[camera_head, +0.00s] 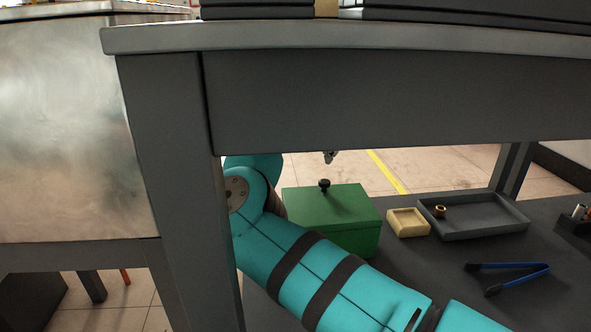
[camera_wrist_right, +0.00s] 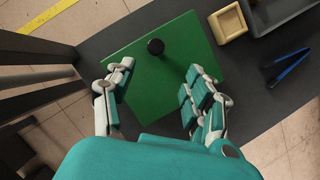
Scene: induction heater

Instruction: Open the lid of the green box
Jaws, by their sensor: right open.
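The green box (camera_head: 345,240) stands on the dark lower shelf, its lid (camera_head: 348,203) shut, with a black knob (camera_head: 324,186) on top. In the right wrist view the green lid (camera_wrist_right: 170,85) is seen from above, with the knob (camera_wrist_right: 156,46) towards its far side. My right gripper (camera_wrist_right: 155,78) is open and empty above the lid, its fingers spread wide, with the knob ahead of the gap between them. In the head view only a small fingertip part of the right gripper (camera_head: 330,157) shows above the knob. My left gripper is not in view.
A grey table frame (camera_head: 400,95) overhangs the shelf, with a leg (camera_head: 175,190) at left. Right of the box are a small yellowish tray (camera_head: 409,231), a grey tray (camera_head: 485,229) holding a brass ring (camera_head: 440,211), and blue tongs (camera_head: 510,268).

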